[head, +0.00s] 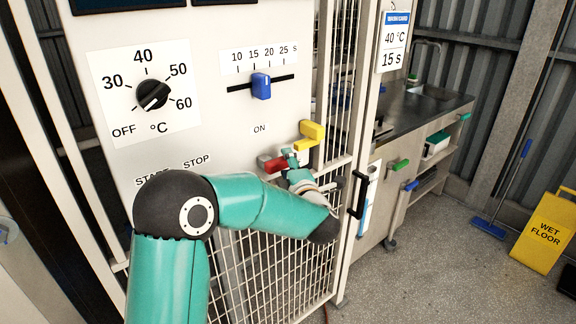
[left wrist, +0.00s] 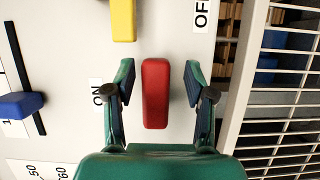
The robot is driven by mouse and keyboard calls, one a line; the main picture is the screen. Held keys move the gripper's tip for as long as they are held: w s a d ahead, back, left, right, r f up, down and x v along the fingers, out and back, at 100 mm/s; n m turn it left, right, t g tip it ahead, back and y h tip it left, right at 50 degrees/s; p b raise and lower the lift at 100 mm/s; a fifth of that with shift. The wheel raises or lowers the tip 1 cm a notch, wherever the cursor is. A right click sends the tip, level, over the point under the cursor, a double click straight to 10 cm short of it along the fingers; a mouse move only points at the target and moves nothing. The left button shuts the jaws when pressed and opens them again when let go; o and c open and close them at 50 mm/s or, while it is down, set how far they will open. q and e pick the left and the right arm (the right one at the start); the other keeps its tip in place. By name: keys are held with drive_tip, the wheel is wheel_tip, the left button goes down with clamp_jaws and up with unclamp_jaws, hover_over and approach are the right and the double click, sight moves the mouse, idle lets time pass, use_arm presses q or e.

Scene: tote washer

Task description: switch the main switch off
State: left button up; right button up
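A red handle (head: 273,163) sticks out from the pale panel (head: 215,120), below an ON label (head: 260,129). In the left wrist view the red handle (left wrist: 156,93) lies between the two fingers, with a gap on each side. The ON label (left wrist: 98,93) is left of it there, and a partly cut-off OFF label (left wrist: 201,14) is at the upper right. My left gripper (head: 289,160) is open at the handle; it also shows in the left wrist view (left wrist: 158,90). In the head view it partly covers the handle. My right gripper is not in view.
A yellow block-shaped handle (head: 312,132) sits close to the red handle. A blue slider (head: 261,86) and a black dial (head: 152,95) are on the panel. A wire-mesh door (head: 270,265) is below. A wet floor sign (head: 548,232) stands at the far right.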

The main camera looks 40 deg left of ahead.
use_arm(q)
drive_tip(key=shift+d+r, duration=0.1)
drive_tip(key=shift+d, duration=0.05)
drive_tip(key=v, duration=1.1)
drive_tip(key=shift+s+d, duration=0.25)
drive_tip(key=shift+d, duration=0.05)
drive_tip(key=shift+f, duration=0.2)
wheel_tip(320, 180, down, 16)
drive_tip(key=w+m+h, duration=0.2)
drive_tip(key=m+h, duration=0.1)
drive_tip(key=m, duration=0.2)
drive_tip(key=s+d+f+m+h, duration=0.1)
drive_tip(key=d+f+m+h, duration=0.3)
drive_tip(key=f, duration=0.5)
drive_tip(key=s+d+f+m+h, duration=0.1)
drive_tip(key=d+f+m+h, duration=0.25)
drive_tip(key=f, duration=0.45)
drive_tip(key=s+d+f+m+g+h, duration=0.4)
drive_tip(key=s+d+f+m, duration=0.1)
drive_tip(key=s+d+m, duration=0.2)
drive_tip(key=s+d+f+m+g+h, duration=0.4)
drive_tip(key=s+d+f+m, duration=0.2)
drive_tip(key=s+d+m, duration=0.2)
drive_tip(key=s+d, duration=0.2)
drive_tip(key=s, duration=0.2)
drive_tip(key=shift+s+g+h, duration=0.3)
drive_tip(key=shift+h, duration=0.05)
